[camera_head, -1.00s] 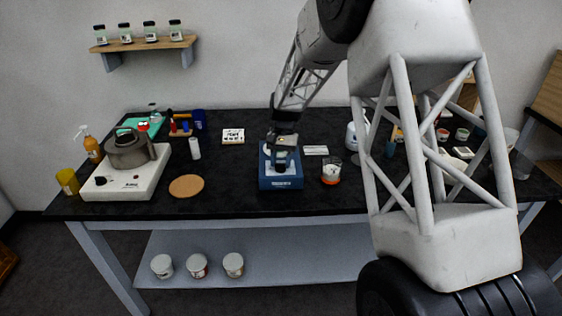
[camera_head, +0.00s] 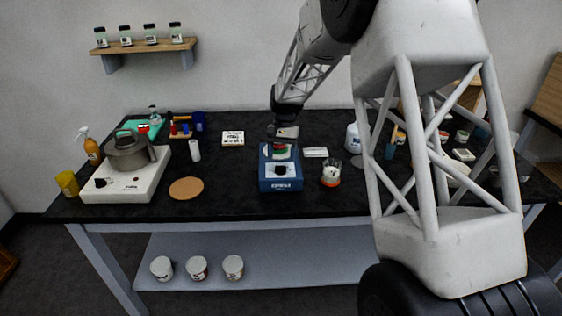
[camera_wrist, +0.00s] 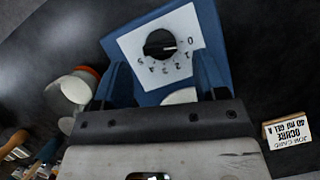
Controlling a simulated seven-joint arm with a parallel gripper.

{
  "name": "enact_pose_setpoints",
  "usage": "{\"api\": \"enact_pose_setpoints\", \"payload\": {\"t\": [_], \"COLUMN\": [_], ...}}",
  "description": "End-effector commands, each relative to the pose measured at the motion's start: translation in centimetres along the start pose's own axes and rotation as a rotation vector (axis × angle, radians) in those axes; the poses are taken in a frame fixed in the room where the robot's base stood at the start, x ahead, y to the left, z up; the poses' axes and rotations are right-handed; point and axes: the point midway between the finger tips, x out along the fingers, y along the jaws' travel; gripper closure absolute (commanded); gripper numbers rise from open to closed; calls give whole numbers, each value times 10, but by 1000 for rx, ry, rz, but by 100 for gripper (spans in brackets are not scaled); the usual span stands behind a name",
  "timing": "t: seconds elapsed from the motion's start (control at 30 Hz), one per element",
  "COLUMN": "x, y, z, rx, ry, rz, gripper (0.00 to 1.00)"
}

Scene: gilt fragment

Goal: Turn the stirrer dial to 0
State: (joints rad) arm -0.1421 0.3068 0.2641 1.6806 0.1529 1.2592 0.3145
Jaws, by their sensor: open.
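The stirrer (camera_head: 280,184) is a blue box on the black bench, with a white face. Its black dial (camera_wrist: 160,43) sits on a white panel with a printed number scale, and it also shows in the head view (camera_head: 281,170). In the wrist view the dial's pale mark points right, close to the 0. My gripper (camera_wrist: 165,76) is open and empty, its two dark blue fingers apart, with the dial beyond the tips and not between them. In the head view my gripper (camera_head: 284,134) is above the back of the stirrer, where its fingertips are hard to make out.
A beaker with an orange base (camera_head: 330,174) stands close right of the stirrer. A cork mat (camera_head: 186,188) and a white hotplate (camera_head: 125,184) with a grey pot are to the left. The bench in front of the stirrer is clear.

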Motion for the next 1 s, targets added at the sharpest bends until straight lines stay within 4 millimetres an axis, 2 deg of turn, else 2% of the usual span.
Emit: {"api": "enact_pose_setpoints", "payload": {"t": [0.2, 0.4, 0.83, 1.0], "x": [-28, -43, -46, -50], "y": [0, 0, 0, 4], "z": [0, 0, 0, 6], "rx": [0, 0, 0, -3], "ry": [0, 0, -1, 7], "rz": [0, 0, 0, -1], "gripper": [34, 34, 34, 34]}}
